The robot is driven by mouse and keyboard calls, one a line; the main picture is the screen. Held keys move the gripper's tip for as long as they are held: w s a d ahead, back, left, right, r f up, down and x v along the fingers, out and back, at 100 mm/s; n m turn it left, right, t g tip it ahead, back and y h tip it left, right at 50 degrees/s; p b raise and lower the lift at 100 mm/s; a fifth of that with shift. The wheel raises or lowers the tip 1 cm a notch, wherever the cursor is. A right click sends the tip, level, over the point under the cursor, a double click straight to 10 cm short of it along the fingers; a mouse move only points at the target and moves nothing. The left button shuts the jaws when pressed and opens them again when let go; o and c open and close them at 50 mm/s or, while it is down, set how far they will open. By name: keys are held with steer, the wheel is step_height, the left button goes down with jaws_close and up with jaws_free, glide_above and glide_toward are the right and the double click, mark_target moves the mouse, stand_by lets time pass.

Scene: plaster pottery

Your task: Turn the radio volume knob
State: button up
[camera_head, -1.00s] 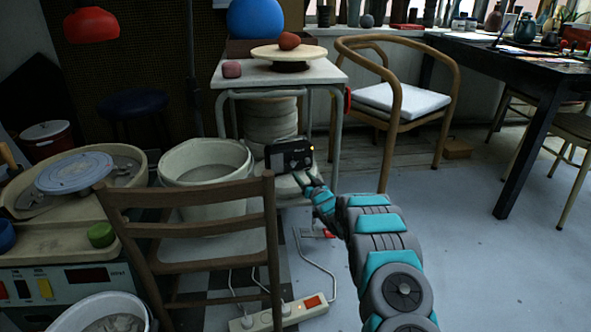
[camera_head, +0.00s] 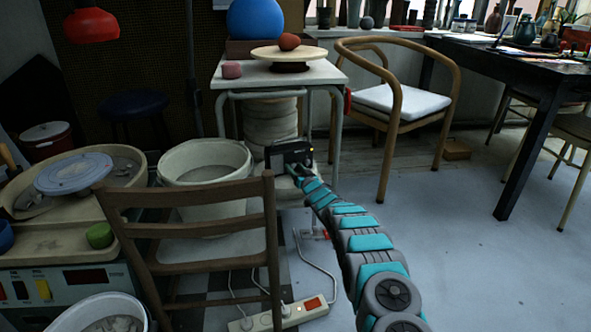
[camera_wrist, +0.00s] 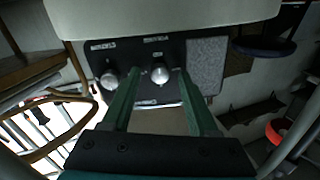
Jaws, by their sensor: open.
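The radio (camera_head: 290,150) is a small black box under the white table in the head view. In the wrist view the radio's dark front panel (camera_wrist: 140,52) fills the upper middle, with pale labels and a grey speaker patch. One silver knob (camera_wrist: 159,73) shows between my fingertips, and a second knob (camera_wrist: 109,78) lies left of the left finger. My gripper (camera_wrist: 158,76) is open, its two green fingers on either side of the silver knob with gaps visible. Whether the tips touch the panel I cannot tell. In the head view my gripper (camera_head: 296,171) is at the radio's front.
A wooden chair (camera_head: 190,190) and a large pale bucket (camera_head: 205,165) stand left of the radio. The white table (camera_head: 310,72) is above it. A power strip (camera_head: 280,314) with cables lies on the floor below. Open floor (camera_head: 450,240) lies to the right.

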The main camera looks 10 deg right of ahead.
steer(key=shift+w, duration=0.15)
jaws_close()
stand_by(0.5)
